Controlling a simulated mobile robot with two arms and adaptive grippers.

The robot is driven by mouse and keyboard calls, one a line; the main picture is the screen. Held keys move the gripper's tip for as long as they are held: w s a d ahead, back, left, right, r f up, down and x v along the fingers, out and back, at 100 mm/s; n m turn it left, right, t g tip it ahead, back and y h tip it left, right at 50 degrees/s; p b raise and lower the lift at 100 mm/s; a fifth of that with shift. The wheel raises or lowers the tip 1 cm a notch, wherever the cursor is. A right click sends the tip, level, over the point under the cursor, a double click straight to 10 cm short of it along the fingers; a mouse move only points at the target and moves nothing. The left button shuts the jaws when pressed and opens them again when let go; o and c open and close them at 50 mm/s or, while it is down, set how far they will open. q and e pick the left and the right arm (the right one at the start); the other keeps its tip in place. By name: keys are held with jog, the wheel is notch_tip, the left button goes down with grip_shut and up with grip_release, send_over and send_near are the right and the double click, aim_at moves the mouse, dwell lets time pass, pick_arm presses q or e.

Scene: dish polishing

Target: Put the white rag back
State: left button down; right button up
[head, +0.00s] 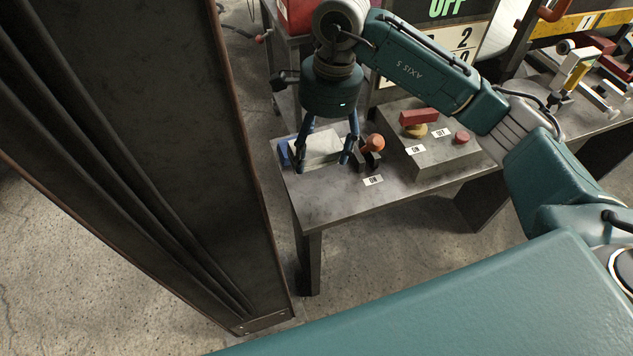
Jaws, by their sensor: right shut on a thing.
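The white rag (322,146) shows as a pale, flat-sided shape at the left end of the grey metal table (335,205). My right gripper (326,163) points down over it, with one finger on each side, and is shut on it. The fingers partly hide the rag. I cannot tell whether its underside touches the table. My left gripper is out of view.
A blue item (285,153) lies left of the rag. An orange-knobbed lever (373,143) stands close to the right finger. A grey box (440,152) with a red button (462,137) is farther right.

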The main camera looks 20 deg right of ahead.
jog(key=p, duration=0.1)
send_over(316, 197)
notch_tip(316, 197, down, 7)
jog(key=f, duration=0.2)
jog(key=shift+d+f+p, duration=0.25)
jog(key=shift+f+p, duration=0.1)
jog(key=shift+s+f, duration=0.1)
jog(key=shift+f, duration=0.2)
notch_tip(316, 197, down, 4)
jog(key=shift+r+p, duration=0.25)
jog(key=shift+p, duration=0.2)
jog(key=shift+f, duration=0.15)
jog(key=o, duration=1)
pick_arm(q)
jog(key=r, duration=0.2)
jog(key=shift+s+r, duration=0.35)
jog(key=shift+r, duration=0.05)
